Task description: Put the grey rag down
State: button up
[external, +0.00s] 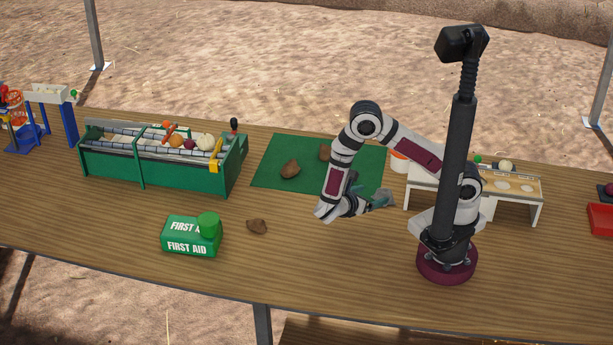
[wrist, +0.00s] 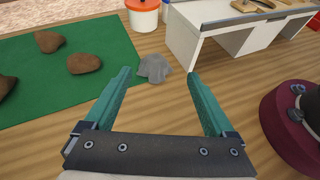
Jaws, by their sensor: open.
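The grey rag (wrist: 154,68) lies crumpled on the wooden table in the wrist view, beside the right edge of the green mat (wrist: 60,62). It is beyond my gripper's fingertips and between their lines. My gripper (wrist: 160,75) has two teal fingers spread wide apart, with nothing between them. In the external view my gripper (external: 385,199) is low over the table near the mat's front right corner. The rag is hard to make out there, mostly hidden by the gripper.
Brown stones (wrist: 84,63) lie on the mat. A white bucket with an orange rim (wrist: 142,14) and a white stand (wrist: 225,35) are behind the rag.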

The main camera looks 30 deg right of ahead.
jog(key=s+d+r+m+g+y, duration=0.2)
jog(key=s+d+r+m+g, duration=0.25)
jog(key=r+m+g, duration=0.35)
jog(key=s+r+m+t+y, duration=0.1)
jog(key=s+r+m+y, duration=0.2)
jog(key=m+y, duration=0.3)
jog(key=s+r+m+t+y, duration=0.2)
jog(key=s+r+m+y, duration=0.2)
jog(key=m, duration=0.9)
jog(key=shift+s+a+r+y, duration=0.2)
jog(key=shift+s+a+y, duration=0.05)
jog(key=shift+s+y, duration=0.85)
